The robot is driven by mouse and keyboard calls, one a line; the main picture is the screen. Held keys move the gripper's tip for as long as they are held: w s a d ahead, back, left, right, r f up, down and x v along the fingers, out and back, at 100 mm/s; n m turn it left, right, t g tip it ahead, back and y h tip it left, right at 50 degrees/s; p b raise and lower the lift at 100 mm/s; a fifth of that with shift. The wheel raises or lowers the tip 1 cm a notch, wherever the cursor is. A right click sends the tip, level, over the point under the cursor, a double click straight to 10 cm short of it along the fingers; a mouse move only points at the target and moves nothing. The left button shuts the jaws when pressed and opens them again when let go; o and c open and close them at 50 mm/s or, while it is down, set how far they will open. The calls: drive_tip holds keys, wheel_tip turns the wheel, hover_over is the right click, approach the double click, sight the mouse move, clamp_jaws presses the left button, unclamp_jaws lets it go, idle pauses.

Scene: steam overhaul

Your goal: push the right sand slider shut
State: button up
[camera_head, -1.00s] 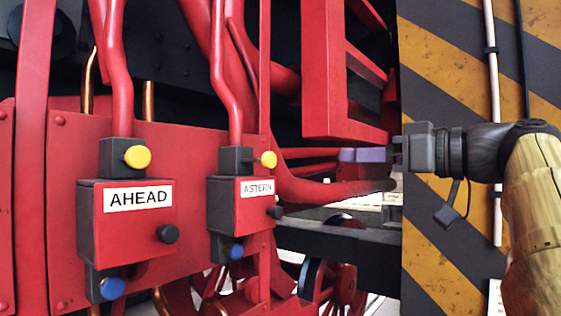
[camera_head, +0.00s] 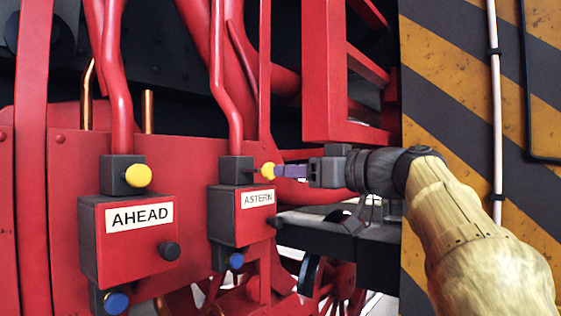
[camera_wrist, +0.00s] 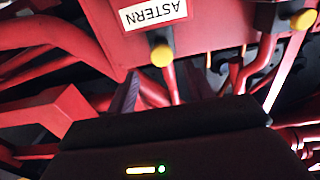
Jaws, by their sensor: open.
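The right sand box (camera_head: 230,227) is red and dark grey and labelled ASTERN. A yellow knob (camera_head: 267,171) stands out from the dark block above it; this knob also shows in the wrist view (camera_wrist: 162,55), where the picture is upside down. A black knob (camera_head: 276,221) is on its front and a blue knob (camera_head: 236,260) is below. No knob is marked as the slider. My gripper (camera_head: 283,171) is open, with its purple fingers level with the yellow knob and their tips at or very near it. Whether they touch it I cannot tell.
The left box (camera_head: 130,245), labelled AHEAD, has its own yellow (camera_head: 138,175), black and blue knobs. Red pipes rise above both boxes. A red frame (camera_head: 323,75) hangs above my gripper. A striped yellow and grey wall (camera_head: 455,90) stands on the right.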

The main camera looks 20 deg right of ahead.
sight(257, 170)
drive_tip(key=shift+p+x, duration=0.75)
drive_tip(key=shift+x, duration=1.75)
drive_tip(key=shift+s, duration=0.25)
drive_tip(key=c, duration=0.5)
clamp_jaws()
drive_tip(key=shift+w, duration=0.1)
